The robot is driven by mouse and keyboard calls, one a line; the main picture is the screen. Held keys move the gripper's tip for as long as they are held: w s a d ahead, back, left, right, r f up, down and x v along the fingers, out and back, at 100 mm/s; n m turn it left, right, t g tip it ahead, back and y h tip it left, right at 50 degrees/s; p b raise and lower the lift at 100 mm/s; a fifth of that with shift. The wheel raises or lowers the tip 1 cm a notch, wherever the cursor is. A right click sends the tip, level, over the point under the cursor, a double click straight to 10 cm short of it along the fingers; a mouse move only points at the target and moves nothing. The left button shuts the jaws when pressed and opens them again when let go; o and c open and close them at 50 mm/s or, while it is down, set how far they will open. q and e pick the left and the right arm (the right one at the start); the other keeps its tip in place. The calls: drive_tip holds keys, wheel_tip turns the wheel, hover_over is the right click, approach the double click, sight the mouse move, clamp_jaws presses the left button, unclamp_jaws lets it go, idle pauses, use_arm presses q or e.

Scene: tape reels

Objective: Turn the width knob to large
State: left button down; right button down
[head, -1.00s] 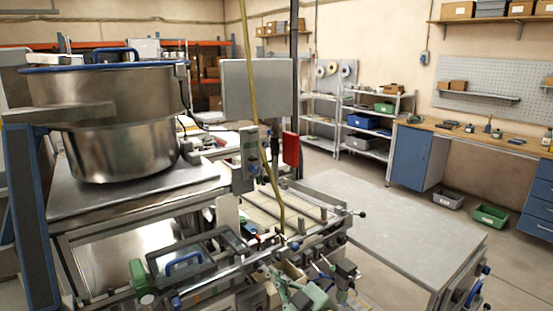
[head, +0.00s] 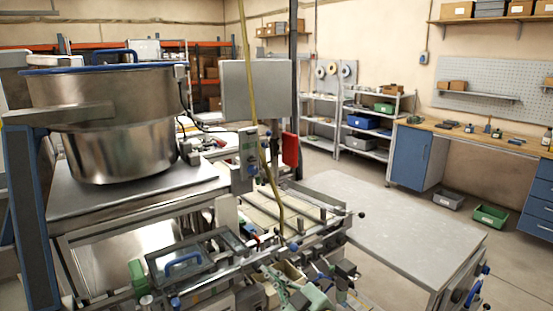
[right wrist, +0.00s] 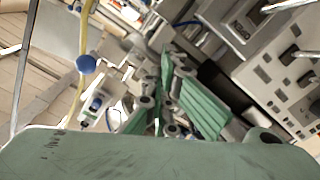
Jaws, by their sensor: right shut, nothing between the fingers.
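Which knob sets the width I cannot tell. In the right wrist view, a pale control panel (right wrist: 268,62) on the right carries black knobs, one of them a black knob (right wrist: 291,56) with a pointer shape. Its markings are too small to read. My right gripper (head: 302,296), green and grey, is low in the middle of the head view, at the front of the machine. In the right wrist view its green fingers (right wrist: 170,72) are shut and empty, apart from the panel knobs. My left gripper is not in view.
A large steel bowl (head: 120,115) stands on the machine at left. A yellow hose (head: 268,165) hangs down close to my right gripper. Rails and a blue ball knob (head: 293,246) lie just behind it. A grey table (head: 410,220) to the right is clear.

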drive_tip(key=shift+s+a+f+p, duration=0.1)
drive_tip(key=shift+s+a+p, duration=0.1)
drive_tip(key=shift+a, duration=0.35)
drive_tip(key=shift+s+a+f+p, duration=0.1)
drive_tip(key=shift+a+p, duration=0.1)
drive_tip(key=shift+a, duration=0.3)
drive_tip(key=shift+f, duration=0.2)
drive_tip(key=p+v, duration=0.2)
drive_tip(key=v, duration=0.4)
drive_tip(key=shift+f+p, duration=0.3)
drive_tip(key=shift+f, duration=0.15)
